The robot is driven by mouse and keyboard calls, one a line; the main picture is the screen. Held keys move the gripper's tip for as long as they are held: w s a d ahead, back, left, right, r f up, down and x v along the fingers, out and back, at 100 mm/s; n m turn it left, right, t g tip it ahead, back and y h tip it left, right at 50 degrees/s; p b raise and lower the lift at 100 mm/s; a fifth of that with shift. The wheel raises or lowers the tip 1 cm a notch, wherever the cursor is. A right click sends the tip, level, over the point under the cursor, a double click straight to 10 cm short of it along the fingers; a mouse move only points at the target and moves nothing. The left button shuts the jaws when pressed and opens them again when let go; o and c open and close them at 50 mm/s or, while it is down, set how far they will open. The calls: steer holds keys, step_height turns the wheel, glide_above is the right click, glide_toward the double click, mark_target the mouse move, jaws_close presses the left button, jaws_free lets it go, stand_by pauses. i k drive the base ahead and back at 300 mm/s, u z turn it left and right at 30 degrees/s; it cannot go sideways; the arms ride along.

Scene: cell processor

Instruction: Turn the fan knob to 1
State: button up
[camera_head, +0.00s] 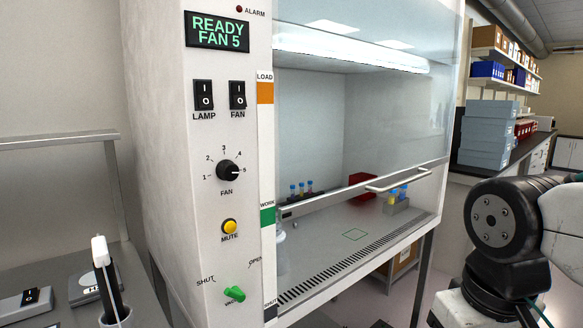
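The fan knob (227,171) is a black round knob on the white front panel of the cabinet, with marks 1 to 5 around it. Its white pointer is turned to the right, at the 5 mark. The display (218,33) above reads "READY FAN 5". My gripper is not in view. Part of my arm shows at the lower right, well away from the panel.
A bench with small devices stands lower left.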

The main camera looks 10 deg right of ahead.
mark_target(226, 169)
steer(key=z, duration=2.25)
steer(key=k, duration=1.2)
steer(key=u, duration=2.6)
